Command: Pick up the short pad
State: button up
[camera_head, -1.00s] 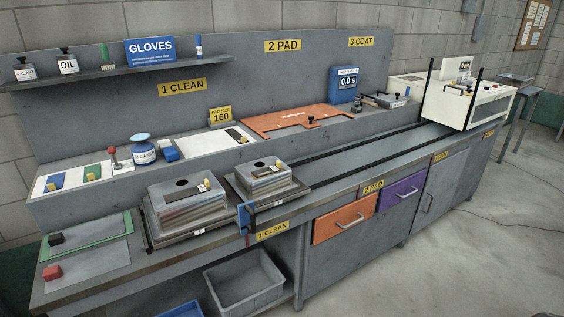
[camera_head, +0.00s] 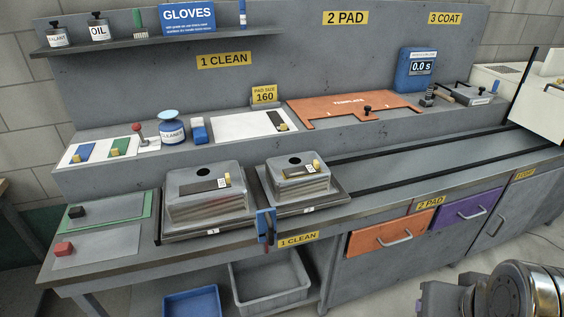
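Blue (camera_head: 79,153) and green (camera_head: 120,146) pieces with yellow tabs lie on another white sheet at the ledge's left end. Dark strips with yellow tabs also lie on the left heat sink (camera_head: 208,205) and the right heat sink (camera_head: 297,189). Part of my arm shows at the bottom right; my gripper's fingers are not in view.
An orange template (camera_head: 345,105) lies right of the white sheet. A cleaner bottle (camera_head: 171,130) and a red-knobbed lever stand left of it. A blue clamp (camera_head: 265,225) is at the bench's front edge. Grey (camera_head: 270,283) and blue (camera_head: 192,303) bins sit below. Rails run right.

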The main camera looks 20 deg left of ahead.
aim_at(313, 168)
jog(key=u, duration=0.35)
jog(key=i, duration=0.55)
jog(key=u, duration=0.95)
jog(key=i, duration=0.7)
jog(key=u, duration=0.4)
